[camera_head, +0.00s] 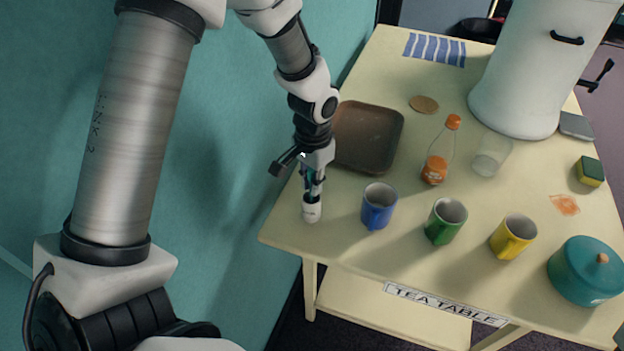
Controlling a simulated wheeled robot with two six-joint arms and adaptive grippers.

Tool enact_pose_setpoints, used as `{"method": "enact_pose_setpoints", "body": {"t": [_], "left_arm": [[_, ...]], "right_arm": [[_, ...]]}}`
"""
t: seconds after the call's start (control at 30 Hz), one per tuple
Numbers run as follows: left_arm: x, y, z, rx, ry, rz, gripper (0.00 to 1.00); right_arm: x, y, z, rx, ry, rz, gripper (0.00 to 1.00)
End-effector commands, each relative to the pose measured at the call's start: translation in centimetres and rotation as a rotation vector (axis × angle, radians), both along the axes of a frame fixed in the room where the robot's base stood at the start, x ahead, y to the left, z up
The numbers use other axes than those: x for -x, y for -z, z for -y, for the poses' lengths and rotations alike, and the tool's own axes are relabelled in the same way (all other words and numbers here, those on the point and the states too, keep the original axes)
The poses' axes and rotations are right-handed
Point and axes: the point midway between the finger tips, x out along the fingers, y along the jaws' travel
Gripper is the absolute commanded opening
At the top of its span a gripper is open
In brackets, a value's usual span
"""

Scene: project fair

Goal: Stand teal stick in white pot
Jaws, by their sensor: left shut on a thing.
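A small white pot (311,212) stands at the left edge of the cream table, near its front left corner. My left gripper (312,187) points down right above the pot. It is shut on the teal stick (309,173), of which only a little shows between the fingers. The stick's lower end is at the pot's mouth or hidden by the fingers; I cannot tell whether it is inside. My right gripper is not in view.
On the table (285,232), a brown tray (367,137) lies just behind the gripper. A blue mug (378,206) stands to the right, then green (446,220) and yellow (513,237) mugs. A bottle (437,155), a glass (491,156) and a large white urn (540,70) stand farther back.

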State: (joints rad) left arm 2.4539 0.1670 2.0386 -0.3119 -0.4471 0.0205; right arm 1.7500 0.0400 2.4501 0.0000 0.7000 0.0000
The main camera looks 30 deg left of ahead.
Motion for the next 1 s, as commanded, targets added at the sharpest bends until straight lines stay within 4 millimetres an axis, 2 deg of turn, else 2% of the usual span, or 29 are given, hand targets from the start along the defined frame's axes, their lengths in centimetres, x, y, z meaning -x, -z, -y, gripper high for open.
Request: {"method": "enact_pose_setpoints", "body": {"t": [0.03, 0.07, 0.1, 0.37, 0.53, 0.67, 0.9, 1.0], "left_arm": [[0.0, 0.3, 0.0, 0.0, 0.0, -0.001, 0.0], [0.0, 0.2, 0.0, 0.0, 0.0, 0.0, 0.26], [0.0, 0.1, 0.0, 0.0, 0.0, 0.0, 0.4], [0.0, 0.1, 0.0, 0.0, 0.0, 0.0, 0.4], [-0.1, -1.0, 0.0, -0.001, -0.001, 0.003, 0.4], [-0.2, -3.7, 0.0, -0.001, -0.001, 0.007, 0.4], [-0.3, -9.9, 0.0, -0.001, 0.0, 0.006, 0.4], [-0.3, -11.5, 0.0, -0.001, -0.001, 0.003, 0.4]], "right_arm": [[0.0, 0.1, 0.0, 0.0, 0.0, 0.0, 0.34], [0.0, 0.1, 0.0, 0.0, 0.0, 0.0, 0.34], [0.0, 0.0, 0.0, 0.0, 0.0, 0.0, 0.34], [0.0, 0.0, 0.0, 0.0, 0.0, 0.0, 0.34], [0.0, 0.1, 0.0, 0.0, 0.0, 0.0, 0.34], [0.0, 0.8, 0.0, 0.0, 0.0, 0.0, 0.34], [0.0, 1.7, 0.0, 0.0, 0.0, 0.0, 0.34], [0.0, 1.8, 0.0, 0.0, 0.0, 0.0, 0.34]]}}
